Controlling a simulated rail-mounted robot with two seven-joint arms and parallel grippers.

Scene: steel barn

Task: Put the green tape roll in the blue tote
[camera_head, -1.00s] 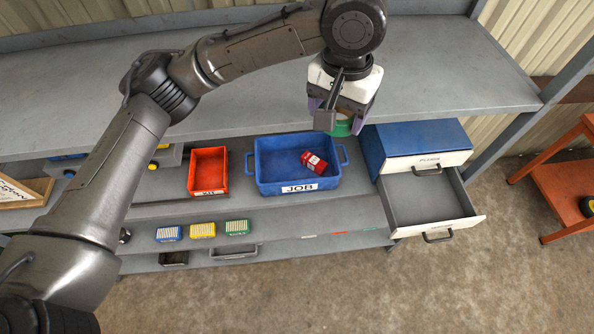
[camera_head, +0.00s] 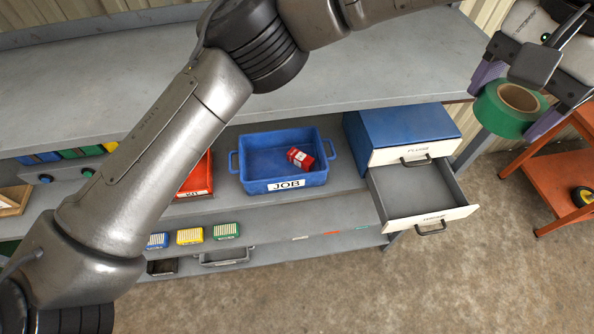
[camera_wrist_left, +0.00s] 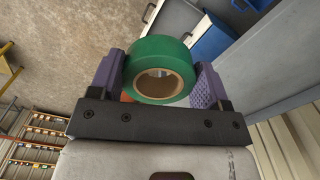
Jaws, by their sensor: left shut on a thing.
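The green tape roll (camera_head: 506,112) has a brown cardboard core and is held up in the air at the upper right of the head view. My left gripper (camera_head: 514,106) is shut on it, one purple finger on each side. The wrist view also shows the roll (camera_wrist_left: 158,62) between the fingers of my left gripper (camera_wrist_left: 160,78). The blue tote (camera_head: 287,184), labelled JOB, sits on the lower bench shelf in the head view, left of and below the roll. A small red box (camera_head: 300,158) lies in it. My right gripper is not in view.
A blue cabinet (camera_head: 400,124) with an open, empty-looking drawer (camera_head: 408,190) stands right of the tote. A red bin (camera_head: 198,180) is on its left, partly behind my arm. An orange cart (camera_head: 556,172) stands at the right. The upper shelf (camera_head: 380,75) overhangs behind.

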